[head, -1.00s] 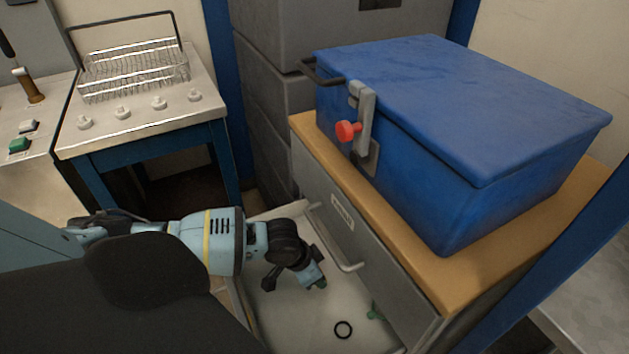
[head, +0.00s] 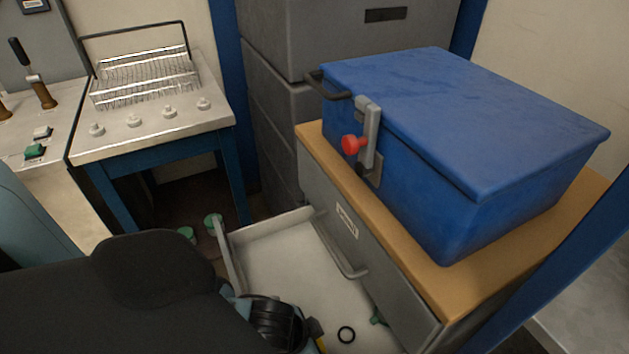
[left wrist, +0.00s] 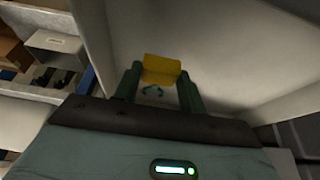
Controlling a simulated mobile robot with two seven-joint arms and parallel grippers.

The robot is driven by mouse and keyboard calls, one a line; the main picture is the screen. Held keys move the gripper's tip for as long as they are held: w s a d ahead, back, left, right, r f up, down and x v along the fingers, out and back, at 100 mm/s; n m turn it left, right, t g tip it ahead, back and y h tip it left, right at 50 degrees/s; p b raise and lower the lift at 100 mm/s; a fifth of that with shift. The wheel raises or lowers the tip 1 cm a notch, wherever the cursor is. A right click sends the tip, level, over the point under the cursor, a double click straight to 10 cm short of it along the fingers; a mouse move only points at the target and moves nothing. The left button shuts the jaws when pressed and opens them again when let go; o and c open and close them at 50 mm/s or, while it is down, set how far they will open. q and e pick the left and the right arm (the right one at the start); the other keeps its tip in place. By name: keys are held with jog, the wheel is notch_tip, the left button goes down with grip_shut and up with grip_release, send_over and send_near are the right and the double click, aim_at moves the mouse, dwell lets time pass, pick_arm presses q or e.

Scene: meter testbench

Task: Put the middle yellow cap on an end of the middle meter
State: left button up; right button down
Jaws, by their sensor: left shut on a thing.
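My left gripper (left wrist: 161,88) shows in the left wrist view with its two dark green fingers on either side of a yellow cap (left wrist: 162,68). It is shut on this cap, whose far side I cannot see. In the head view my left wrist is at the bottom edge, over the near part of the open drawer, and a small yellow patch shows beside it. I cannot tell from these views which of the yellow caps this is. No meter is clearly in view. My right gripper is not in view.
A wire rack (head: 145,78) and several pale knobs are on the bench at left.

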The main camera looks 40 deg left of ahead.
pick_arm(q)
jog(key=shift+s+d, duration=0.35)
jog(key=shift+s, duration=0.1)
